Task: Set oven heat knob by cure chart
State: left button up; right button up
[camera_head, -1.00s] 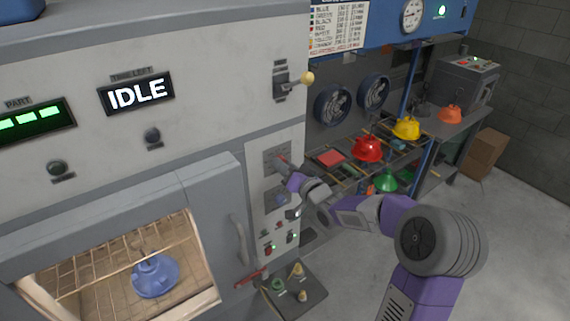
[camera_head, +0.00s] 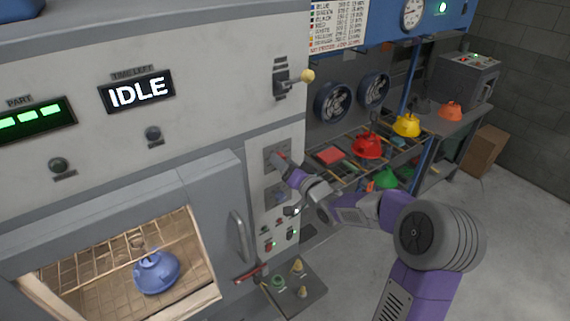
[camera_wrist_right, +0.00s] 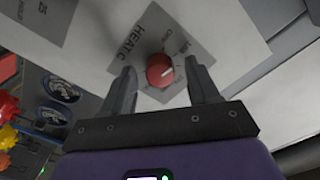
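The red heat knob (camera_wrist_right: 160,70) sits on a grey dial plate marked HEAT C in the right wrist view, with a white pointer line on it. My right gripper (camera_wrist_right: 162,82) is open, its two fingers on either side of the knob with gaps showing; I cannot tell whether they reach its depth. In the head view the right gripper (camera_head: 281,165) is at the control panel's upper dial (camera_head: 275,152), partly covering it. The cure chart (camera_head: 338,22) hangs at the top, listing colours and values too small to read surely. My left gripper is out of view.
A yellow-tipped lever (camera_head: 306,76) is above. Red, yellow, green and orange hoods stand at right.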

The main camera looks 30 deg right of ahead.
jog(key=s+b, duration=0.1)
jog(key=s, duration=0.6)
jog(key=shift+s+d, duration=0.3)
dwell(0.3)
